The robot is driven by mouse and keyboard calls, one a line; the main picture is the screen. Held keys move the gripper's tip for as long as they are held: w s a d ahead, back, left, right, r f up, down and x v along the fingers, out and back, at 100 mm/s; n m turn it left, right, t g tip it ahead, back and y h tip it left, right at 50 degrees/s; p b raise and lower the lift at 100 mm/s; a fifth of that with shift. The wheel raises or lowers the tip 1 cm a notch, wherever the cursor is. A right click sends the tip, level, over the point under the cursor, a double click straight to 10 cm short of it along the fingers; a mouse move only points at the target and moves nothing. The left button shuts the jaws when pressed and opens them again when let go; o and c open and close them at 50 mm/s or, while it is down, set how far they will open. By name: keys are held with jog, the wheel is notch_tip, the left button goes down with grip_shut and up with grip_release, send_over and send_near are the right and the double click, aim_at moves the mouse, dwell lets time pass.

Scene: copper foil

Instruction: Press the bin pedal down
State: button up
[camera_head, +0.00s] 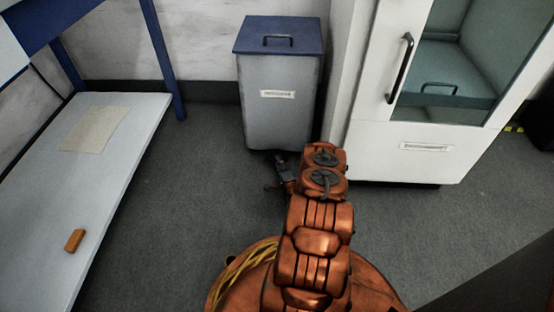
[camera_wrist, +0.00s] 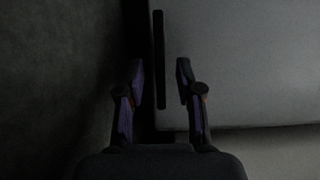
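The bin (camera_head: 280,100) is a tall grey box with a dark blue lid (camera_head: 278,36), which is down and has a black handle and a white label on the front. My gripper (camera_head: 280,172) is low at the foot of the bin, close to the floor. In the wrist view my gripper (camera_wrist: 160,68) is open, its two fingers apart. A thin black bar (camera_wrist: 160,50), likely the pedal, lies between the fingertips along the edge of a grey face. I cannot tell whether a finger touches it. In the head view the pedal is not clearly visible.
A white cabinet (camera_head: 425,165) with a glass door stands right of the bin. On the left is a low pale bench (camera_head: 110,165) with a paper sheet (camera_head: 95,129) and an orange block (camera_head: 74,240). The grey floor (camera_head: 200,180) between bench and bin is clear.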

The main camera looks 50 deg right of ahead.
jog(key=shift+b+x, duration=0.6)
jog(key=shift+x, duration=1.4)
grip_shut()
